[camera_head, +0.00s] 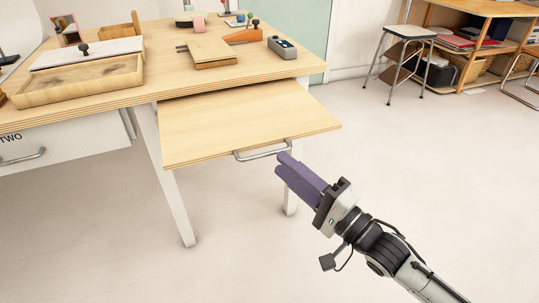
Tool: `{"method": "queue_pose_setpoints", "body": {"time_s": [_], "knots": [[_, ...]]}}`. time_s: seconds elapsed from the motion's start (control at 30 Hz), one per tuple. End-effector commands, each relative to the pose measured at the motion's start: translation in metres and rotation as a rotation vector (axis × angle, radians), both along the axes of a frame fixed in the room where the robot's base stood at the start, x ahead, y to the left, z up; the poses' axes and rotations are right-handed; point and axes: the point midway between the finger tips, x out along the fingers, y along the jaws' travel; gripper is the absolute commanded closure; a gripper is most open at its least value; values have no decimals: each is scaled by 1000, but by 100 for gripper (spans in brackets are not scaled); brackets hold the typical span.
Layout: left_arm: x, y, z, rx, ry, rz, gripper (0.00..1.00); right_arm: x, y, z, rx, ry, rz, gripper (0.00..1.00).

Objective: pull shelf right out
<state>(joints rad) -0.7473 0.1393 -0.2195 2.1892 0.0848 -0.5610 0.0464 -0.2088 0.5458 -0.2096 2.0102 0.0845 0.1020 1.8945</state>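The right shelf (240,118) is a flat light-wood board under the right part of the table. It sticks out well past the table's front edge. A curved grey metal handle (262,153) is on its front edge. The fingers look apart from the handle. My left gripper is out of view.
The wooden table (145,90) carries a shallow wooden tray (80,88), a small board (211,52) and a grey device (282,47). A white drawer (70,143) is at left. A stool (411,32) stands far back. The floor at right is clear.

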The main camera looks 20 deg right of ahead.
Motion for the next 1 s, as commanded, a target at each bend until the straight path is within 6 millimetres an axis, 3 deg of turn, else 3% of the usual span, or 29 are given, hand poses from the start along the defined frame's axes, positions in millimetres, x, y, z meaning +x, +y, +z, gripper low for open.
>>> {"method": "queue_pose_setpoints", "body": {"time_s": [0.3,0.77,0.9,1.0], "knots": [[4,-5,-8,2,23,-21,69,45,21,9,1,-4,1,74],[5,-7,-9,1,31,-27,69,55,26,11,0,0,1,74],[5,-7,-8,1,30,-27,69,55,26,11,0,-2,1,97],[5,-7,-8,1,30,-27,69,55,26,12,0,-4,2,100]]}}
